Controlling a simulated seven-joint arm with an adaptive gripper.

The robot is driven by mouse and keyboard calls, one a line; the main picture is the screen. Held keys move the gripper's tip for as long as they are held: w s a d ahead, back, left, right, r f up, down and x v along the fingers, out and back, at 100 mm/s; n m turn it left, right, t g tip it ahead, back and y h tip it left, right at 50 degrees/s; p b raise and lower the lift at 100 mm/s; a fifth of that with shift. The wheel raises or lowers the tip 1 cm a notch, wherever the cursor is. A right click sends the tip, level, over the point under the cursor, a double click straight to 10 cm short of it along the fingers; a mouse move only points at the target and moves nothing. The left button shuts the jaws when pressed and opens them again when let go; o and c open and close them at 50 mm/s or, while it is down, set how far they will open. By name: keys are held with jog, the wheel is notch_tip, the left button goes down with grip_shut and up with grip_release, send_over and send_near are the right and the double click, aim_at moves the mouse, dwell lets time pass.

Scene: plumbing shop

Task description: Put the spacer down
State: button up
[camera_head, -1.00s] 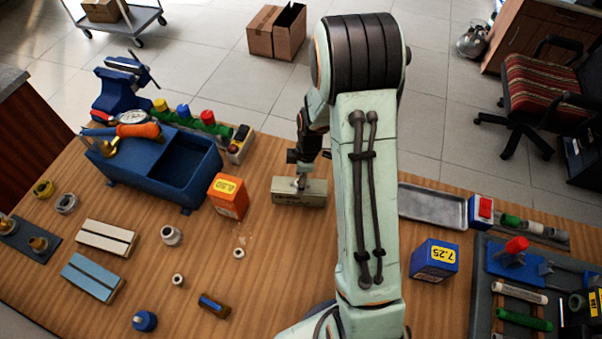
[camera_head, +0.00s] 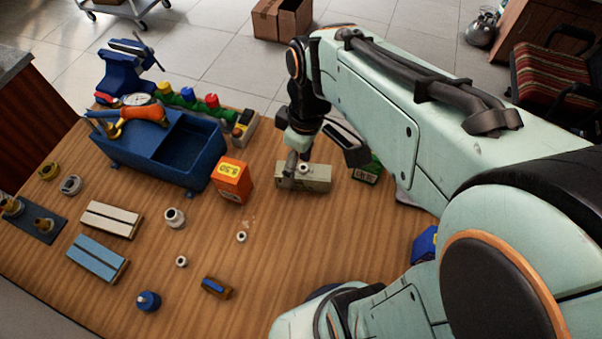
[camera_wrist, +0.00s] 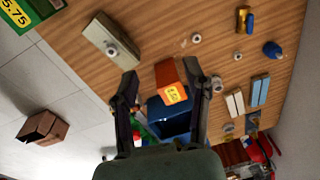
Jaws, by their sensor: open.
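A small pale ring that looks like the spacer (camera_head: 303,168) rests on top of a beige block (camera_head: 317,183) on the workbench. In the wrist view the ring (camera_wrist: 112,50) shows on the upper face of the same block (camera_wrist: 98,38). My gripper (camera_wrist: 161,68) is open, its two dark fingers spread wide with nothing between them. In the wrist view the ring and block lie outside the fingers, up and to the left.
An orange box (camera_head: 232,180) and a blue tool tray (camera_head: 150,160) stand left of the block. A green box (camera_head: 367,170) stands to its right. Similar small rings (camera_head: 241,236) (camera_head: 181,261) lie in front. Bare wood lies in front of the block.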

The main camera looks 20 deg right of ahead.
jog(key=s+a+m, duration=0.3)
jog(key=s+m, duration=0.3)
jog(key=s, duration=0.5)
jog(key=shift+s+a+r, duration=0.15)
jog(key=shift+a+r, duration=0.25)
jog(key=shift+r, duration=0.05)
